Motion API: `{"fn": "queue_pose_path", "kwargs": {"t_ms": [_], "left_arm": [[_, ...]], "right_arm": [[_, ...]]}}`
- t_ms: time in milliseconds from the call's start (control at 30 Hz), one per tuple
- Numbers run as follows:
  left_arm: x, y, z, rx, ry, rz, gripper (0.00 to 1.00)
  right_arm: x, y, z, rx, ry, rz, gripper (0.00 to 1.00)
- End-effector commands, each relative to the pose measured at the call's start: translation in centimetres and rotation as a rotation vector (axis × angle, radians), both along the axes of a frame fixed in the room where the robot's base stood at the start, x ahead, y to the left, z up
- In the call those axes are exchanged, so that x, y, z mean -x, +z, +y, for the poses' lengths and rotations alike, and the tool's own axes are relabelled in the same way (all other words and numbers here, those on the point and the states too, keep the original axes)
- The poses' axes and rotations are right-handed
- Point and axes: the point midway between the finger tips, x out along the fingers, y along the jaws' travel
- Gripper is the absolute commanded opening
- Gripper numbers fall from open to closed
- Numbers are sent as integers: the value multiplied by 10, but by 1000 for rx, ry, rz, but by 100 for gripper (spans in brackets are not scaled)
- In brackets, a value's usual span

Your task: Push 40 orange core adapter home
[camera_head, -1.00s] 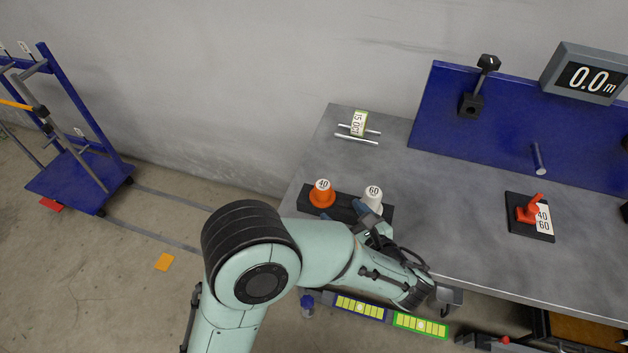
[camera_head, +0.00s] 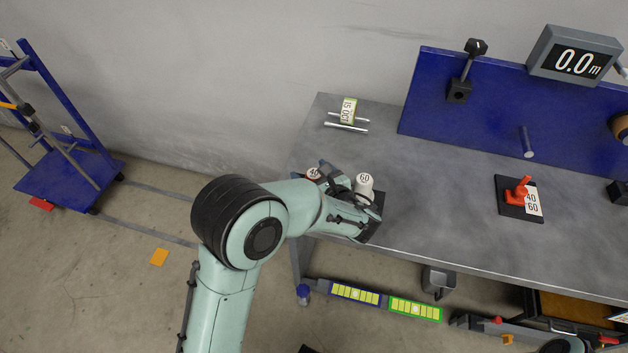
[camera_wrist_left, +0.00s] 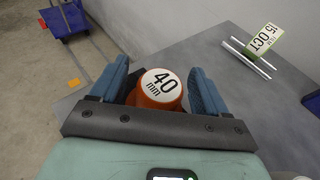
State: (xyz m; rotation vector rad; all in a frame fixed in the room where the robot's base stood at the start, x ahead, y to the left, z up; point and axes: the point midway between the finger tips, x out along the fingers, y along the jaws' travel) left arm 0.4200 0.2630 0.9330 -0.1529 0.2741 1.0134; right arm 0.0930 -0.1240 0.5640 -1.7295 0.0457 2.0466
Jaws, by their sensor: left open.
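The orange 40 core adapter (camera_wrist_left: 160,90) stands upright, its white "40 mm" top facing the left wrist camera. In the head view only its top (camera_head: 313,174) shows past my left gripper (camera_head: 326,178). In the left wrist view the blue fingers of my left gripper (camera_wrist_left: 160,82) are open, one on each side of the adapter. I cannot tell whether they touch it. The white 60 adapter (camera_head: 364,184) stands just to the right on the dark base (camera_head: 377,199).
On the grey bench (camera_head: 430,180), a dated label block (camera_head: 348,110) lies across two metal rods behind the adapters. A red selector (camera_head: 519,192) marked 40/60 sits to the right. A blue back panel (camera_head: 500,115) carries a peg and a 0.0 m display (camera_head: 577,60).

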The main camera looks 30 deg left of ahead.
Motion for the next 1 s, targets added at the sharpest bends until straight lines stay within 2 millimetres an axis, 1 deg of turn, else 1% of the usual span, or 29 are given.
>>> {"fn": "queue_pose_path", "kwargs": {"t_ms": [100,300,333,367,400,467,500,833,1000], "left_arm": [[-3,-3,6,-1,1,1,75],[-4,-3,6,0,0,0,75],[-4,-3,6,0,0,0,68],[-4,-3,6,0,0,0,59],[-4,-3,6,0,0,0,46],[-4,-3,6,0,0,0,26],[-4,-3,6,0,0,0,13],[-4,0,6,0,0,-2,12],[-4,14,6,1,-1,-5,12]], "right_arm": [[0,0,0,0,0,0,43],[0,0,0,0,0,0,43],[0,0,0,0,0,0,43],[0,0,0,0,0,0,43],[0,0,0,0,0,0,43],[0,0,0,0,0,0,43],[0,0,0,0,0,0,43],[0,0,0,0,0,0,43],[-1,3,0,0,0,-1,43]]}}
